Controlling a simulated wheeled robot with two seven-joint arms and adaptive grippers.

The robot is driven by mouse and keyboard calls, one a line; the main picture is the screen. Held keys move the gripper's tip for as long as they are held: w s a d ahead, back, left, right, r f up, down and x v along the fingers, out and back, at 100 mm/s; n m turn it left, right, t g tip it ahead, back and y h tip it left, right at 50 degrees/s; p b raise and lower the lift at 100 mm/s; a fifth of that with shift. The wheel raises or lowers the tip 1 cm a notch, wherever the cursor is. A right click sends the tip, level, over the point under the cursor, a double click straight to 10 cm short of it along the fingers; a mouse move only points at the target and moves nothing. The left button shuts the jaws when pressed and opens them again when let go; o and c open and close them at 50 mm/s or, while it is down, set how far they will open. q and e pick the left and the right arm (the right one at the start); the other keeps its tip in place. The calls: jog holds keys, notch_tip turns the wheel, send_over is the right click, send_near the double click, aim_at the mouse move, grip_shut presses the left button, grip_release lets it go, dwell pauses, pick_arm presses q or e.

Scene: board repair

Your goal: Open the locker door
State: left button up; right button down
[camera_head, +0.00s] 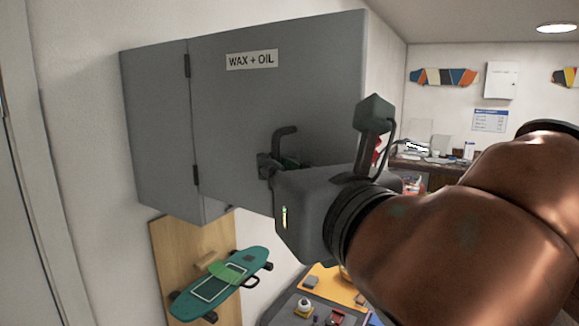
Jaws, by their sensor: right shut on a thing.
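The grey locker (158,130) is fixed high on the white wall. Its door (235,110) carries a "WAX + OIL" label (251,60) and has dark hinges along its left edge. I cannot tell for sure how far the door stands open. A dark bent handle (287,131) sits low on the door. My right gripper (278,163) reaches in from the right and is shut on the handle; its fingertips are largely hidden by its own body. My left gripper is not in view.
Below the locker, a teal skateboard (225,282) is on a wooden panel (170,250). A bench with small items (305,308) is at the bottom centre. A cluttered desk (435,169) stands at the back right.

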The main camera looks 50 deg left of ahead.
jog(key=c, duration=2.1)
grip_release()
jog(key=shift+d, duration=0.25)
jog(key=shift+a, duration=0.1)
jog(key=v, duration=1.2)
